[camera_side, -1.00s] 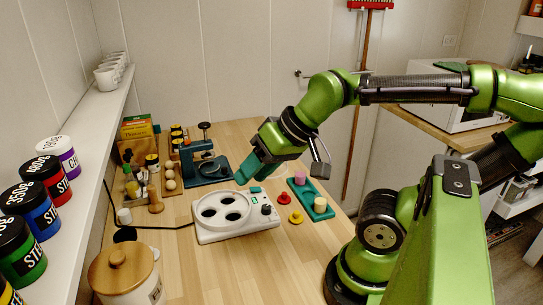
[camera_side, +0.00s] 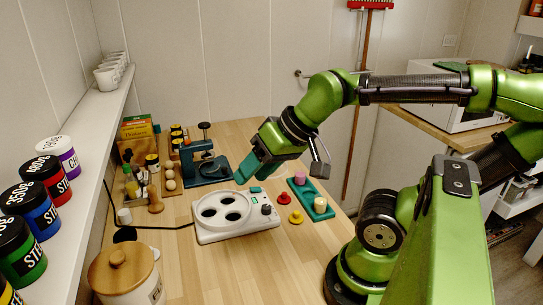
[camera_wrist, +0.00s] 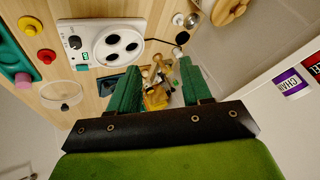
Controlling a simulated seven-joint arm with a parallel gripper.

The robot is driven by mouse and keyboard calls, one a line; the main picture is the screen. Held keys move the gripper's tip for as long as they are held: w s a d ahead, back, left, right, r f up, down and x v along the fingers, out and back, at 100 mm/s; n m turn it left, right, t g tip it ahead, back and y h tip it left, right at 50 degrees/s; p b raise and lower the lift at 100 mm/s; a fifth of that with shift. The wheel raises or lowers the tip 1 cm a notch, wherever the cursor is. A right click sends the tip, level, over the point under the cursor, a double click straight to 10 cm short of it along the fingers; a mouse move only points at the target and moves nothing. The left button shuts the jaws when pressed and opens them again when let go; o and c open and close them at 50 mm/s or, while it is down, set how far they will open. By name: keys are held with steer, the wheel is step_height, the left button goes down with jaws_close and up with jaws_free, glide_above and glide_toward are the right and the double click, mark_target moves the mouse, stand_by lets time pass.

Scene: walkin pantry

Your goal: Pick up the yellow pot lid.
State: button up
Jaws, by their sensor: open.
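The yellow pot lid (camera_side: 296,217) is a small round disc with a knob. It lies on the wooden table, right of the white hot-plate unit, and also shows at the upper left of the wrist view (camera_wrist: 28,26). A similar red lid (camera_side: 283,199) lies just behind it, and is also in the wrist view (camera_wrist: 46,56). My gripper (camera_side: 250,170) is above the table behind the hot-plate unit, up and left of the yellow lid and apart from it. In the wrist view its two green fingers (camera_wrist: 158,88) are spread with nothing held between them.
The white hot-plate unit (camera_side: 262,222) has several dark round wells. A teal tray (camera_side: 325,213) with a pink and a cream cylinder lies right of the lids. A teal press (camera_side: 205,165) and small jars stand behind left. A wooden-lidded canister (camera_side: 122,272) is at front left.

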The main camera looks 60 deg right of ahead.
steer(key=w+d+f+m+g+h, duration=0.2)
steer(key=d+f+g, duration=0.15)
steer(key=d, duration=0.55)
steer(key=n+g, duration=0.2)
steer(key=g, duration=0.2)
glide_above(297, 212)
step_height(297, 212, down, 2)
steer(key=f, duration=1.2)
steer(key=shift+w, duration=0.2)
steer(key=f, duration=0.5)
steer(key=shift+s+f, duration=0.1)
steer(key=shift+s, duration=0.1)
jaws_close()
